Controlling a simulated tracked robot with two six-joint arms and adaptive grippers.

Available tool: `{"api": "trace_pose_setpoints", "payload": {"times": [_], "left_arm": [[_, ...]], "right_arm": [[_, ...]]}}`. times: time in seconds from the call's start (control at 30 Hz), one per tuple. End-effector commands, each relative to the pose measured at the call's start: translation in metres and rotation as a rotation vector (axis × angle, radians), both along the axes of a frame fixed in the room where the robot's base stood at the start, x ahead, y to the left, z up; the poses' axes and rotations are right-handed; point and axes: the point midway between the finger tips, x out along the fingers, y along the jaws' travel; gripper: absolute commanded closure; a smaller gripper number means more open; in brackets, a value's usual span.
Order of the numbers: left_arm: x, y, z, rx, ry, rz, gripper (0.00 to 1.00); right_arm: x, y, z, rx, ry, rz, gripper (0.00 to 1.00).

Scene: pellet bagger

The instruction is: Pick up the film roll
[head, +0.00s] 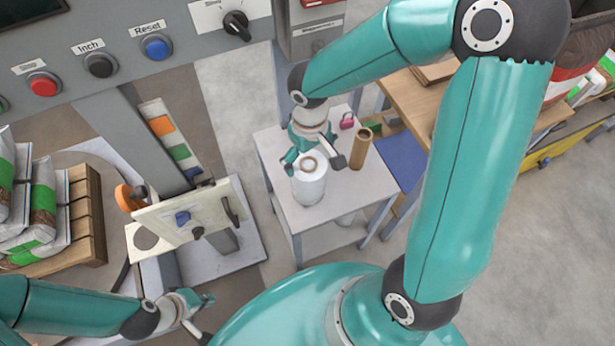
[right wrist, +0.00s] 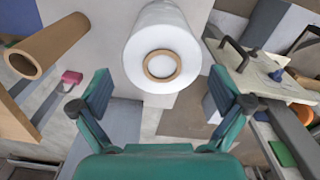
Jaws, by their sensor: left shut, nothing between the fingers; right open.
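The film roll (head: 310,188) is a white cylinder with a brown cardboard core, standing upright on a small grey table (head: 345,205). It also shows in the right wrist view (right wrist: 163,50), with its core end towards the camera. My right gripper (head: 314,160) is open at the top of the roll, with one finger to each side in the picture. In the right wrist view the roll lies ahead between the spread fingers, with gaps visible on both sides. My left gripper (head: 198,316) is shut and empty at the lower left, far from the roll.
A brown cardboard tube (head: 360,148) stands close to the roll's right, and a small pink object (head: 347,121) lies behind it. A machine panel with buttons (head: 130,55) fills the upper left. A pallet with bags (head: 85,215) stands at left.

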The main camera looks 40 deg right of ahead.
Motion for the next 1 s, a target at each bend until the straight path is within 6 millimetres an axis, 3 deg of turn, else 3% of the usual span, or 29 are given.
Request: {"api": "trace_pose_setpoints", "payload": {"times": [0.23,0.57,1.0], "left_arm": [[0.000,0.000,-0.003,0.000,0.000,0.000,1.00],[0.000,0.000,-0.004,0.000,0.000,0.000,1.00],[0.000,0.000,-0.004,0.000,0.000,0.000,1.00]], "right_arm": [[-0.001,0.002,-0.037,0.001,0.006,0.000,0.00],[0.000,0.003,-0.044,0.001,0.001,0.001,0.00],[0.001,0.003,-0.044,0.001,0.001,0.002,0.72]]}}
